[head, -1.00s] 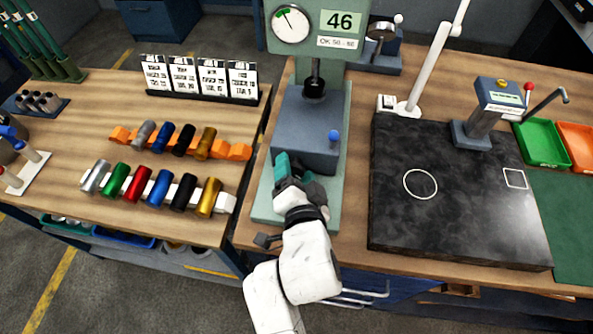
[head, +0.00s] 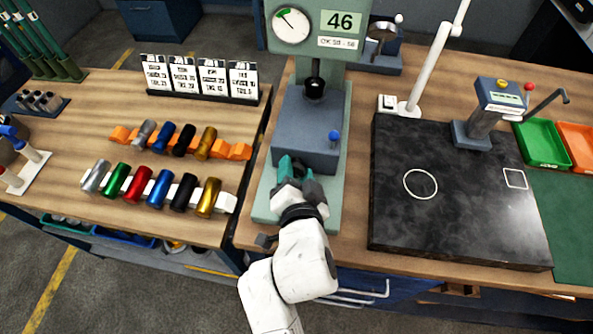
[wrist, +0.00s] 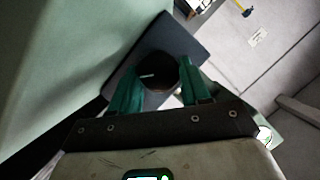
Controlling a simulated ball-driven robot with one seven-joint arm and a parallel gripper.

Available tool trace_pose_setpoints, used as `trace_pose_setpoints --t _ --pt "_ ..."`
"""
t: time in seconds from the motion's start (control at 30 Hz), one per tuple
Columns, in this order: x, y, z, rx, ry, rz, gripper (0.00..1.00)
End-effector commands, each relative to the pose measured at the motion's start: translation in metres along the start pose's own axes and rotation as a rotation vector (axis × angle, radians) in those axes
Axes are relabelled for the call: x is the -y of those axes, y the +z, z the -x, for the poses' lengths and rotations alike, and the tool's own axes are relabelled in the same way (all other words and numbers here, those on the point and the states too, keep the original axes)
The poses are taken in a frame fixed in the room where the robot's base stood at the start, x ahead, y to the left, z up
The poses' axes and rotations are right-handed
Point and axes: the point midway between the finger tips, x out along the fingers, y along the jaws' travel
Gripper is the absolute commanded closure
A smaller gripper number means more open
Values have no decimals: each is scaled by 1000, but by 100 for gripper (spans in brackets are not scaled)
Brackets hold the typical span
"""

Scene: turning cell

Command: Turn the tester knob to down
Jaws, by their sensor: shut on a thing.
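The tester (head: 308,130) is a blue-grey block on a pale green base, with a green head above it. Its head carries a round dial (head: 291,26) and a display (head: 340,21) reading 46. The dark round knob (wrist: 160,66) shows in the wrist view, with a short white mark left of its middle. My gripper (head: 288,170) is at the front of the tester block, and its green fingers (wrist: 158,92) are shut on the knob from both sides. In the head view the gripper hides the knob.
A small blue ball-ended handle (head: 334,136) stands on the tester's right side. A black stone plate (head: 455,200) lies to the right. Racks of coloured cylinders (head: 150,190) stand on the wooden bench to the left. Bare bench lies between racks and tester.

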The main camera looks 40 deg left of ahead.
Motion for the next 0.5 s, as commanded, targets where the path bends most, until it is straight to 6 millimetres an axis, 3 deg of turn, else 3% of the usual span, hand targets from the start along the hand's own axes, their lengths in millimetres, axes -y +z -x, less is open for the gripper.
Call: trace_pose_setpoints --t 0.5 --pt "4 1 -1 -2 177 427 84"
